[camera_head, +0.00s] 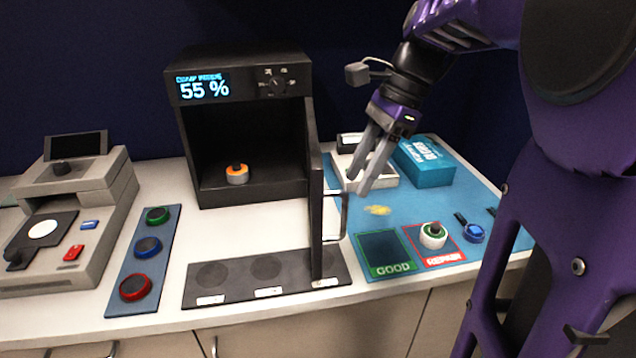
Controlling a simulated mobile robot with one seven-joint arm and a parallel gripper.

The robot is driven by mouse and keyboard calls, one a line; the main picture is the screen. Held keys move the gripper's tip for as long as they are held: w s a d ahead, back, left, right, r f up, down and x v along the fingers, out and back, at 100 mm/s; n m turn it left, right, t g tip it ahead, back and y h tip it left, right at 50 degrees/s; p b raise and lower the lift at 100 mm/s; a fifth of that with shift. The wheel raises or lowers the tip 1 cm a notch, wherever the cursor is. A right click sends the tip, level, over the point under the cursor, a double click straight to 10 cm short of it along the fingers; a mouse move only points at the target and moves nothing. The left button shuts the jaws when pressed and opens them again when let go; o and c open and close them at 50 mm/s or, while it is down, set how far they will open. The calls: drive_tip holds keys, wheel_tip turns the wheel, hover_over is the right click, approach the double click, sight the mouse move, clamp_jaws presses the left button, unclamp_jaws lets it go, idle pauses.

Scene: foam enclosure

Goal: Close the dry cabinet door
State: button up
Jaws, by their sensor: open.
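The dry cabinet (190,140) is a black box at the back middle of the counter, with a display reading 55 %. Its door (315,205) is swung wide open toward the front, seen nearly edge-on at the cabinet's right side. A handle (344,215) stands out on the door's right face. An orange-and-white puck (237,174) with a dark knob sits inside on the cabinet floor. My gripper (369,187) is open and empty, pointing down to the right of the door, close to the upper part of the handle. I cannot tell whether it touches the handle.
A black strip with round recesses (232,290) lies before the cabinet, under the door's front end. A blue mat (500,235) at right holds a blue box (424,165), a white tray and a green-white puck (433,235). A grey instrument (90,215) and button panel (118,302) stand left.

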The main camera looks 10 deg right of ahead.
drive_tip(key=b, duration=0.1)
hover_over(343, 232)
drive_tip(key=f, duration=0.6)
drive_tip(key=shift+w+f, duration=0.25)
drive_tip(key=shift+w, duration=0.05)
clamp_jaws()
idle(0.9)
